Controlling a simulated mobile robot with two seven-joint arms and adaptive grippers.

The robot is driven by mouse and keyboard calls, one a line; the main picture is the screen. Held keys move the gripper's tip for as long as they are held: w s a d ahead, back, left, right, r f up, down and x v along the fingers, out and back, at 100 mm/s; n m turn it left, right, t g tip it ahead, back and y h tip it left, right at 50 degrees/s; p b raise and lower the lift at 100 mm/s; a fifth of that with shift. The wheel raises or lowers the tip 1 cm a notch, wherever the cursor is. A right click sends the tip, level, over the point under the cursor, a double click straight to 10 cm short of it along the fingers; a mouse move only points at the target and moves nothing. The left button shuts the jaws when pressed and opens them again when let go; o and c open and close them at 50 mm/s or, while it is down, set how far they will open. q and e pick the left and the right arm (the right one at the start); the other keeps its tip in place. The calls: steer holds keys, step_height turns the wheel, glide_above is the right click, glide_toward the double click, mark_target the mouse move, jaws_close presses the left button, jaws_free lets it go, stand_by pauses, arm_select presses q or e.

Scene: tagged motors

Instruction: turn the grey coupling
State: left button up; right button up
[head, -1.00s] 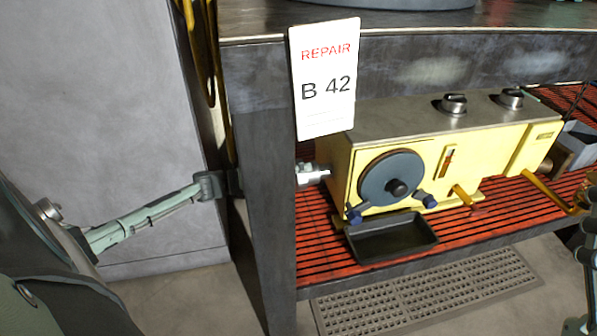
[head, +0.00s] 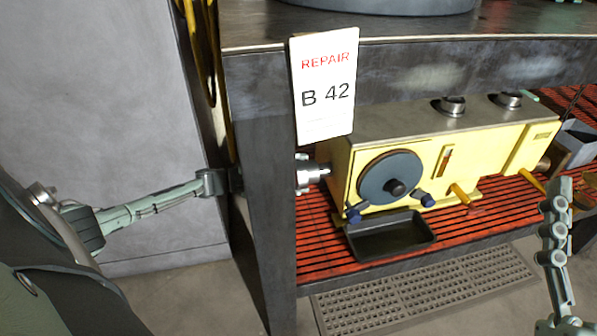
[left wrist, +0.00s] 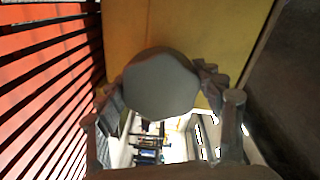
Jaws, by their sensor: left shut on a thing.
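In the head view, my left arm passes behind the dark table leg. The left gripper (head: 303,173) shows only in part there, just right of the leg, at the left end of the yellow motor unit (head: 425,167). The coupling is hardly distinguishable there.
The dark table leg (head: 262,215) stands in front of my left arm. A "REPAIR B 42" tag (head: 325,85) hangs from the bench edge. A black tray (head: 392,236) sits below the grey wheel (head: 390,178) on the red slatted shelf (head: 460,228).

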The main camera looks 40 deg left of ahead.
arm_select(q)
steer(key=n, duration=0.9)
steer(key=shift+d+n+h+p, duration=0.1)
steer(key=shift+n+h+p, duration=0.2)
steer(key=shift+p, duration=0.1)
steer(key=shift+s+f+n, duration=0.1)
steer(key=shift+n, duration=1.3)
arm_select(e)
steer(key=shift+w+a+f+g, duration=0.15)
steer(key=shift+a+f+g, duration=0.05)
steer(key=shift+f+g, duration=0.3)
steer(key=shift+w+a+f+g, duration=0.15)
steer(key=shift+f+g, duration=0.25)
steer(key=shift+f, duration=0.1)
steer(key=shift+r, duration=0.1)
arm_select(q)
steer(key=o, duration=1.2)
steer(key=shift+c, duration=0.2)
steer(key=v, duration=1.2)
